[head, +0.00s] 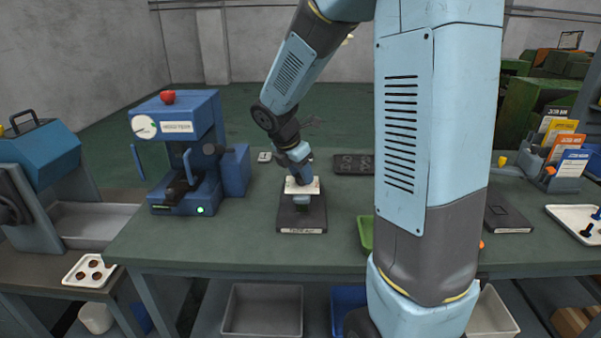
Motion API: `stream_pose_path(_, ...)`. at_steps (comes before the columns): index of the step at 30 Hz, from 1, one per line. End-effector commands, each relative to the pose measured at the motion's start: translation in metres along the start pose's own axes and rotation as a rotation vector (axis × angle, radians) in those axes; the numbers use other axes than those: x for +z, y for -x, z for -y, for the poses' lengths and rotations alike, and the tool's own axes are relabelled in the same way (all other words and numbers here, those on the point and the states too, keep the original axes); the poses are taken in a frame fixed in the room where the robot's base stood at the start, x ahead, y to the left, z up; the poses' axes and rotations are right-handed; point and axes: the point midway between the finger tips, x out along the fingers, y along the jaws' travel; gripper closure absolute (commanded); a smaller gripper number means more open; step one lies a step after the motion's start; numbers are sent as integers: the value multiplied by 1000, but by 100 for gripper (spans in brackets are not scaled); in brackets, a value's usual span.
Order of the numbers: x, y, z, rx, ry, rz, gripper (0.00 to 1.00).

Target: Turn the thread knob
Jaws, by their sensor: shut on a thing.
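My arm reaches down to a dark rectangular base (302,220) with a white label on its front edge, standing on the green bench top. My gripper (302,203) points down over the middle of this base, below the pale wrist part. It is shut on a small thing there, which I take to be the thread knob. The knob is hidden by the gripper and too small to make out. How far it is turned cannot be seen.
A blue machine (190,160) with a dial, a red knob on top and a green light stands left. A dark flat tray (353,164) lies behind right, a green bin (365,232) to the right. A dark book-like block (507,214) and white tray (577,222) lie far right.

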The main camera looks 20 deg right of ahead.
Motion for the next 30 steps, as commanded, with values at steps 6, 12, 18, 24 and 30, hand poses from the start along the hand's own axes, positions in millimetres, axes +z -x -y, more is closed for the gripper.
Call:
stream_pose_path(6, 0, 0, -1, -17, -47, 0, 89)
stream_pose_path(12, 0, 0, -3, -64, -159, 0, 89)
stream_pose_path(18, 1, 0, -4, -131, -324, 0, 89)
stream_pose_path(24, 1, 0, -5, -204, -500, -1, 89)
stream_pose_path(30, 2, 0, -6, -277, -677, 0, 89)
